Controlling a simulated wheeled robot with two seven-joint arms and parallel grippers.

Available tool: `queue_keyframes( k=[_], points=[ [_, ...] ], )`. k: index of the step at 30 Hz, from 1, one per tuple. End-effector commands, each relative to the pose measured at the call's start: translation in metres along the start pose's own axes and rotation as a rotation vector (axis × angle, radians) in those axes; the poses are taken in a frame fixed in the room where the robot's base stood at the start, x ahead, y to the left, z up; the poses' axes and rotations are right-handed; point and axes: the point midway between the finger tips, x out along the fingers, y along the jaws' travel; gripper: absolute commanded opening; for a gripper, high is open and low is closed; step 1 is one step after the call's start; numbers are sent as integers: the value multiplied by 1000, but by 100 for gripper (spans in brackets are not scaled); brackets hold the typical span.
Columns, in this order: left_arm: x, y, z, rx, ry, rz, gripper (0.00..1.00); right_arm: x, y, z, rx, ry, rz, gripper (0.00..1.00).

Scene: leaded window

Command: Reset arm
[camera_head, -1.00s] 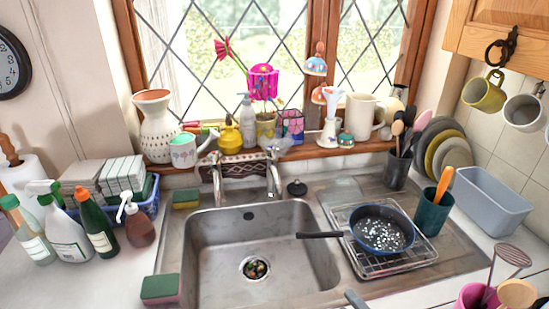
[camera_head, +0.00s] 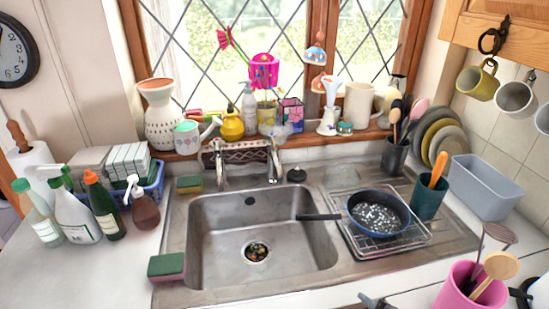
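No task object is named. A small dark grey tip (camera_head: 372,301) shows at the bottom edge, right of the middle. It looks like part of my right gripper, but most of it is cut off, and I cannot tell whether it is open or shut. It is in front of the sink counter and nothing is seen held in it. My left gripper is not in view.
The steel sink (camera_head: 200,240) is empty but for its drain. A blue frying pan (camera_head: 378,212) stands on a wire rack (camera_head: 410,241). A pink pot (camera_head: 455,290) with utensils is at lower right. Bottles (camera_head: 76,217) stand at left. The front left counter is clear.

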Motion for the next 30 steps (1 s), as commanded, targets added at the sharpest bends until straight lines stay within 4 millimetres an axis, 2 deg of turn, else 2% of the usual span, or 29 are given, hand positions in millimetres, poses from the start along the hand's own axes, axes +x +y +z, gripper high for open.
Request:
queue_keyframes(
  k=[9,20,21,26,30],
  points=[
    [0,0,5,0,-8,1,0,-25,-23,26,516,-357,-182,38],
    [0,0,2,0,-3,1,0,-65,-46,35,877,-668,-272,38],
    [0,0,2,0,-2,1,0,-53,-55,43,868,-672,-276,38],
    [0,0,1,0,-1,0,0,-20,-80,64,861,-682,-285,38],
    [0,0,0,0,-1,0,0,10,-110,87,857,-697,-296,38]
  ],
)
